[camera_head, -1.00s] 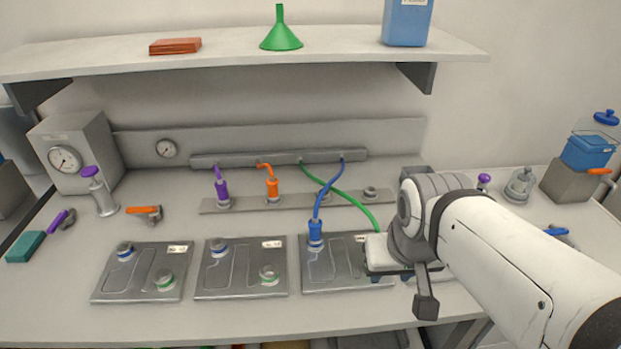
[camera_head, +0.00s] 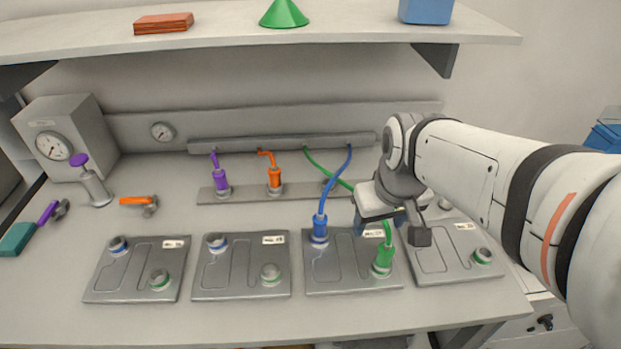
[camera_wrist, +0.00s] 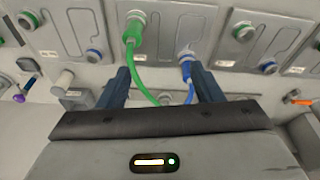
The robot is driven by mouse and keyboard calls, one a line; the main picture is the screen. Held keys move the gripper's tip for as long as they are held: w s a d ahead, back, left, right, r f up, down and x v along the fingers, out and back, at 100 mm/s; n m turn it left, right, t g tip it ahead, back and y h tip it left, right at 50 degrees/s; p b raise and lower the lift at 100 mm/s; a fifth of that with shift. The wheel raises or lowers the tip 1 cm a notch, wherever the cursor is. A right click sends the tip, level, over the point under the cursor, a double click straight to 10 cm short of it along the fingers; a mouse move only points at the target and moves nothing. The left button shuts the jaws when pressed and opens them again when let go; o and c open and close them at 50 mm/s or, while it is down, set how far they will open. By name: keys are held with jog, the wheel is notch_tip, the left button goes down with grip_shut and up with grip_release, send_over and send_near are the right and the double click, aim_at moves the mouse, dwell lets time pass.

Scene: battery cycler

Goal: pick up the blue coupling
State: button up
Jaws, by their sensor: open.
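The blue coupling (camera_head: 319,230) stands upright on the upper-left port of the third plate (camera_head: 340,287), with its blue hose rising to the rail behind. My gripper (camera_head: 379,222) is open and empty, to the right of the blue coupling in the head view and apart from it. In the wrist view the blue coupling (camera_wrist: 186,69) shows beside the right fingertip of my gripper (camera_wrist: 160,74). A green coupling (camera_head: 383,259) sits on the same plate's lower-right port, in front of my gripper; it also shows in the wrist view (camera_wrist: 135,30).
The green hose (camera_wrist: 142,86) and blue hose cross near my fingers. Purple (camera_head: 221,180) and orange (camera_head: 275,178) couplings stand on a strip behind. A fourth plate (camera_head: 432,262) lies to the right. A shelf (camera_head: 350,30) overhangs the back. The front bench edge is clear.

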jog(key=w+a+f+n+g, duration=0.1)
jog(key=w+a+f+n, duration=0.3)
jog(key=w, duration=0.5)
jog(key=n+g, duration=0.2)
jog(key=n, duration=0.1)
send_over(320, 223)
jog(key=w, duration=0.2)
jog(key=f, duration=0.6)
jog(key=shift+s, duration=0.25)
jog(key=shift+f, duration=0.35)
jog(key=shift+d+f+p, duration=0.1)
jog(key=shift+f+p, duration=0.75)
jog(key=shift+f, duration=2.75)
jog(key=shift+c, duration=0.6)
jog(key=shift+w, duration=0.1)
jog(key=c, duration=1)
